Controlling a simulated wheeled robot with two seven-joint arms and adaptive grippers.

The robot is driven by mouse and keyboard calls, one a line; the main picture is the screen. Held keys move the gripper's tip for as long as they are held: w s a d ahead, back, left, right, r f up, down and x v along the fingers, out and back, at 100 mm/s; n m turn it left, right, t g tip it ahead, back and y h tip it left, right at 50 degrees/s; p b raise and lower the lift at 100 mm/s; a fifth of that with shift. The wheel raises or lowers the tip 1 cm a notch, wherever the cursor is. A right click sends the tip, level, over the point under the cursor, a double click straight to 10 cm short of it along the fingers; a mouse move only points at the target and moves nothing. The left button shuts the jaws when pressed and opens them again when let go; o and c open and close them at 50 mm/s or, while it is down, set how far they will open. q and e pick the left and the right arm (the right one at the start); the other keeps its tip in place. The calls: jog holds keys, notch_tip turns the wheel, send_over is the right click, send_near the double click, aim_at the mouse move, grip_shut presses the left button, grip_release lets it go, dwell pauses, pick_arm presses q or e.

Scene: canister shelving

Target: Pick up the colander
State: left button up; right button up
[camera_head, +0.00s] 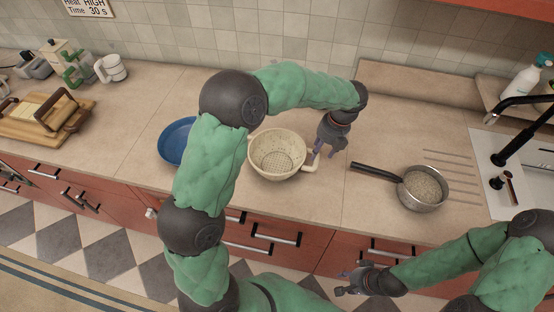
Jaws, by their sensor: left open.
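The cream colander (277,158) stands upright on the counter near the middle of the head view. It has perforated walls and a handle at its lower right. My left gripper (317,154) reaches over from above, its open fingers pointing down at the colander's right side by that handle. I cannot tell whether the fingers touch the handle. My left arm hides the area just left of the colander. My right gripper (352,285) hangs low in front of the drawers, away from the colander; its finger opening is too small to make out.
A blue plate (177,141) lies left of the colander, partly behind my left arm. A saucepan (422,188) with a black handle stands to the right, before the sink (500,180).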

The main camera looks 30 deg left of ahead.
pick_arm(q)
jog(key=f, duration=0.2)
jog(key=a+f+b, duration=0.1)
jog(key=f, duration=0.1)
jog(key=shift+a+f, duration=0.1)
jog(key=shift+a, duration=0.1)
grip_shut()
